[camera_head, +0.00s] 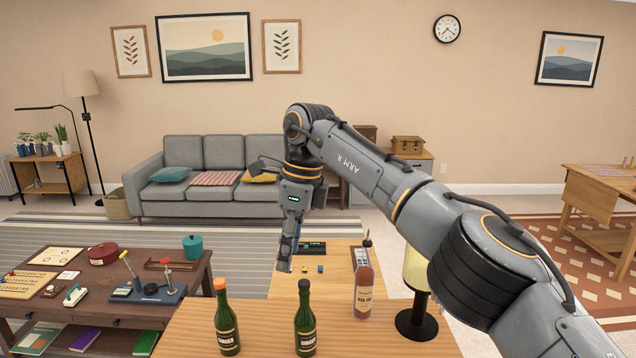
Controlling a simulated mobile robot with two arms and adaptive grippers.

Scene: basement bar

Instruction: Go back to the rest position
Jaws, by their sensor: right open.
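My right arm comes in from the right, bends at a raised elbow and hangs down at its far end. My right gripper (285,266) points down near the left edge of the lighter wooden table, beyond the bottles. It is seen edge-on, with nothing visible held in it; its fingertips look dark and narrow. I cannot tell its exact height above the surface. My left gripper is not in view.
The near wooden counter (190,335) holds an orange-capped bottle (227,322), a dark-capped bottle (305,322), a reddish bottle (363,292) and a black-based lamp (417,326) under my right arm. A dark table (110,312) with games stands left; a grey sofa (200,195) stands behind.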

